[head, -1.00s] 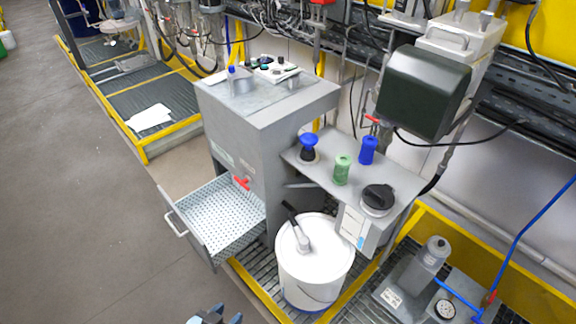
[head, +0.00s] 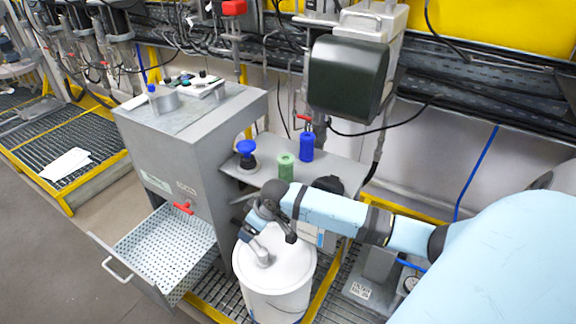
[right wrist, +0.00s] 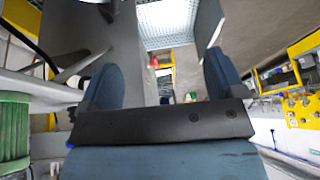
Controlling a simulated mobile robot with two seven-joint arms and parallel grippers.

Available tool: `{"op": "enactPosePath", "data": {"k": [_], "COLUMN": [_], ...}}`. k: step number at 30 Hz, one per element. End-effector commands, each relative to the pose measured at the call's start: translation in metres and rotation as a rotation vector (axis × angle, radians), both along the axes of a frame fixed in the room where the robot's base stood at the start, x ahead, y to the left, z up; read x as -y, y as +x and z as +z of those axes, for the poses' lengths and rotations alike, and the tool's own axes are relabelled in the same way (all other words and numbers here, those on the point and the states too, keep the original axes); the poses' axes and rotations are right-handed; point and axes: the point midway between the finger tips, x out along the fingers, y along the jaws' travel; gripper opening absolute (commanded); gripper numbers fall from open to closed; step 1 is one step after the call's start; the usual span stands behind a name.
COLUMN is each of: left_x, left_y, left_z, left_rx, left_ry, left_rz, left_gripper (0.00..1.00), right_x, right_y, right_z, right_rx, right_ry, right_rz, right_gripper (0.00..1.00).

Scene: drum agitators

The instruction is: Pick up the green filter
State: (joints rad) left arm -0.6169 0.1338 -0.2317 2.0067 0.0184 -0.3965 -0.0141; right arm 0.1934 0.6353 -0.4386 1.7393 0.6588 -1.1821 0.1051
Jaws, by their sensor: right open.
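The green filter (head: 286,167) stands upright on the grey shelf (head: 345,176), between a blue cylinder and a round black cap. My right arm reaches in from the right, and my right gripper (head: 243,214) hangs over the white drum, in front of and left of the green filter. In the right wrist view my right gripper (right wrist: 160,78) is open with nothing between its fingers. The green filter (right wrist: 12,128) shows there at the left edge, outside the fingers and partly cut off. My left gripper is not in view.
The blue cylinder (head: 306,147) and a blue-topped black piece (head: 247,152) stand on the shelf near the filter. The white drum (head: 272,285) sits below. A grey cabinet (head: 190,150) with an open perforated drawer (head: 165,245) is at left; a dark green box (head: 347,78) hangs above.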

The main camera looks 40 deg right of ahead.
Motion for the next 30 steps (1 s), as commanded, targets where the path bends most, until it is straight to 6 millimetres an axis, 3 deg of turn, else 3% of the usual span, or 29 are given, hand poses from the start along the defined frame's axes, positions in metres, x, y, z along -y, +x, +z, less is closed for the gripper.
{"op": "enactPosePath", "data": {"k": [1,3,9,15,18,23,30], "left_x": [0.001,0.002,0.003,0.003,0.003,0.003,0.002], "left_y": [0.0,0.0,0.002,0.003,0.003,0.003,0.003], "left_z": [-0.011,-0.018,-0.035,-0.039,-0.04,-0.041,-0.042], "left_rx": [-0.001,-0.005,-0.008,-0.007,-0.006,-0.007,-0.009], "left_ry": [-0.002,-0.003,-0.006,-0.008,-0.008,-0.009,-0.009], "left_rz": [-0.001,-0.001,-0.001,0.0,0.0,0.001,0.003], "left_gripper": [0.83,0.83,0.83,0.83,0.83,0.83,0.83], "right_x": [0.023,0.05,0.128,0.185,0.199,0.205,0.205], "right_y": [0.018,0.033,0.058,0.068,0.068,0.069,0.074], "right_z": [0.011,0.031,0.102,0.162,0.177,0.174,0.127], "right_rx": [-0.026,-0.08,-0.219,-0.284,-0.301,-0.312,-0.312], "right_ry": [-0.032,-0.063,-0.128,-0.129,-0.123,-0.117,-0.119], "right_rz": [-0.015,-0.039,-0.133,-0.226,-0.252,-0.264,-0.263], "right_gripper": [0.88,0.88,0.88,0.88,0.88,0.88,0.88]}}
